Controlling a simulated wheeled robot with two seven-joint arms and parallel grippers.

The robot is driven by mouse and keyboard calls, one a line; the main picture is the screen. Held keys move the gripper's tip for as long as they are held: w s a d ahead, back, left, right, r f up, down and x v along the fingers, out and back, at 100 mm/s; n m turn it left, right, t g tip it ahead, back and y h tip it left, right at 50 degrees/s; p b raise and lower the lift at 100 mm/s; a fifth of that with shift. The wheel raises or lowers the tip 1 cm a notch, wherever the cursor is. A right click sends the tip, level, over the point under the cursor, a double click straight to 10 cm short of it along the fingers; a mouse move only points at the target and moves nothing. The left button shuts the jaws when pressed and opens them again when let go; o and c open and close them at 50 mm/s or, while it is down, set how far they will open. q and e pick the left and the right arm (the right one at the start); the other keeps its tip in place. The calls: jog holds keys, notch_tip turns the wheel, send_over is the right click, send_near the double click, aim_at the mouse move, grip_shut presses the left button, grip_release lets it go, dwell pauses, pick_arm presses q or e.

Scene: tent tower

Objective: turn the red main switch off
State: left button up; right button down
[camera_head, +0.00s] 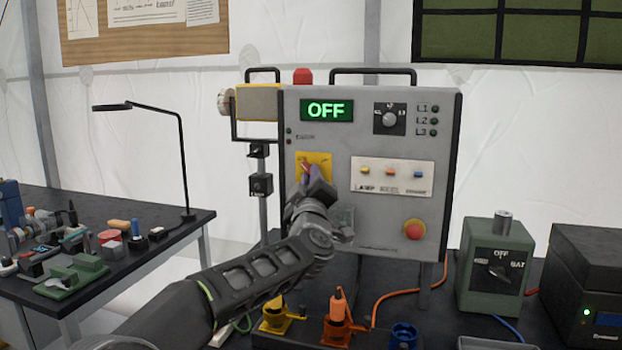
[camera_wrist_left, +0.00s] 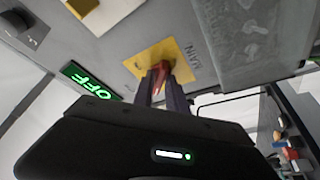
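The red main switch (camera_head: 306,168) is a small red handle on a yellow plate (camera_head: 321,158) at the left of the grey panel. In the left wrist view the red handle (camera_wrist_left: 160,74) stands out from the yellow plate (camera_wrist_left: 176,58), which sits beside the word MAIN. My left gripper (camera_head: 312,183) is at the switch. Its dark fingers (camera_wrist_left: 165,97) are close together with the handle between them and partly hide it. The green display (camera_head: 327,110) on the panel reads OFF. My right gripper is in neither view.
The grey panel (camera_head: 385,235) also carries a rotary knob (camera_head: 389,119), small coloured buttons and a red emergency button (camera_head: 414,229). Coloured plugs (camera_head: 338,310) stand below. A green box (camera_head: 493,268) is at the right. A cluttered table (camera_head: 150,222) with a lamp is at the left.

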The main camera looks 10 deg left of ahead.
pick_arm(q)
jog(key=shift+o, duration=1.4)
jog(key=b+v, duration=0.1)
jog(key=v, duration=0.6)
jog(key=shift+s+f+b, duration=0.15)
jog(key=shift+s+b, duration=0.2)
jog(key=shift+b, duration=0.05)
